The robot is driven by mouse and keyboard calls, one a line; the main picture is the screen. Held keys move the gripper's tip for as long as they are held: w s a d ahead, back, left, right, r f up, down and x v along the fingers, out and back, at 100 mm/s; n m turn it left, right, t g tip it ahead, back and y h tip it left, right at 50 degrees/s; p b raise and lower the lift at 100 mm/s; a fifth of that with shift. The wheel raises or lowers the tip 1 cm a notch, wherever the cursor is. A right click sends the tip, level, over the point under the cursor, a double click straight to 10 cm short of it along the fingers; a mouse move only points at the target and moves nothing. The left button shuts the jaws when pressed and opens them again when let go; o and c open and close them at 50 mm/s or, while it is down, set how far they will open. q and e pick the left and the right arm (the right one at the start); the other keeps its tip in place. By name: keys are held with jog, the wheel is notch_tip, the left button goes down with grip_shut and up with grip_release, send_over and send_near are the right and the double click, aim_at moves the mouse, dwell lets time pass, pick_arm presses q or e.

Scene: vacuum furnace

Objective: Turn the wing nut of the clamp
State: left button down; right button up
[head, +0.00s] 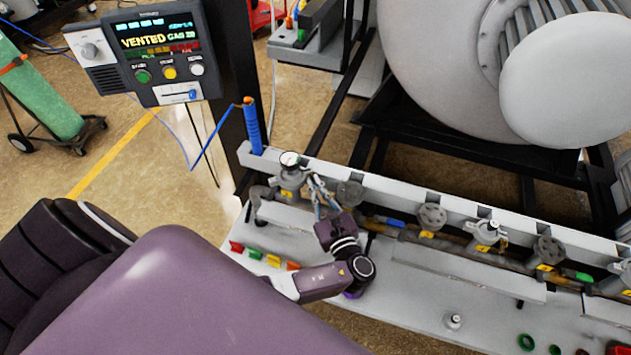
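My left arm comes in from the lower left, and my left gripper (318,190) reaches the left end of the pipe row. Its fingers point up and left, beside a grey fitting with a round gauge (290,160). The clamp and its wing nut are too small to pick out among the fittings there, and the gripper and arm partly cover that spot. I cannot tell whether the fingers touch anything or how far apart they are. My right gripper is not in view.
A pipe with several valves (432,217) runs right along a grey rail. Coloured parts (262,256) and green rings (526,342) lie on the pale bench (430,290). A control panel (160,55) reading "VENTED" stands upper left. The large furnace vessel (440,60) fills the upper right.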

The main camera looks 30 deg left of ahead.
pick_arm(q)
jog(key=shift+m, duration=1.1)
jog(key=c, duration=2.2)
grip_release()
jog(key=shift+o, duration=0.2)
jog(key=shift+d, duration=0.1)
jog(key=v, duration=0.8)
